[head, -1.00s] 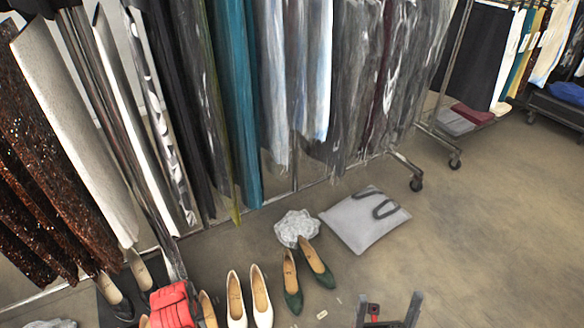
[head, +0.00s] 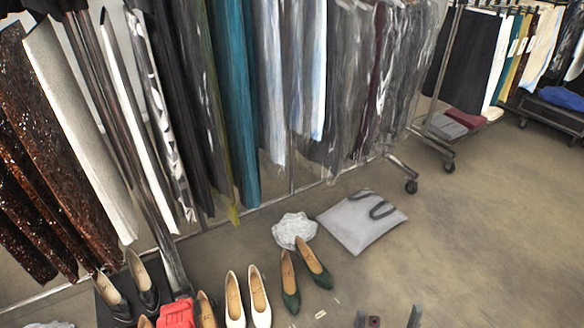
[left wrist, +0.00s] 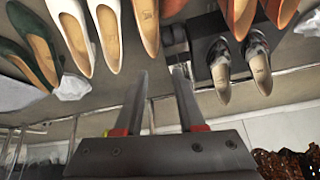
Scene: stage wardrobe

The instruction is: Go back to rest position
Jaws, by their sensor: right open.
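My right gripper (head: 388,319) shows at the bottom edge of the head view, only its fingertips in frame. The fingers are apart with nothing between them, over bare floor right of the green shoes. My left gripper (left wrist: 161,72) shows in the left wrist view, with two dark fingers apart and nothing between them. It points toward the shoes. In the head view a red shape (head: 177,313) stands at the bottom left, cut by the edge. I cannot tell whether it is part of my left arm.
The floor at right is clear.

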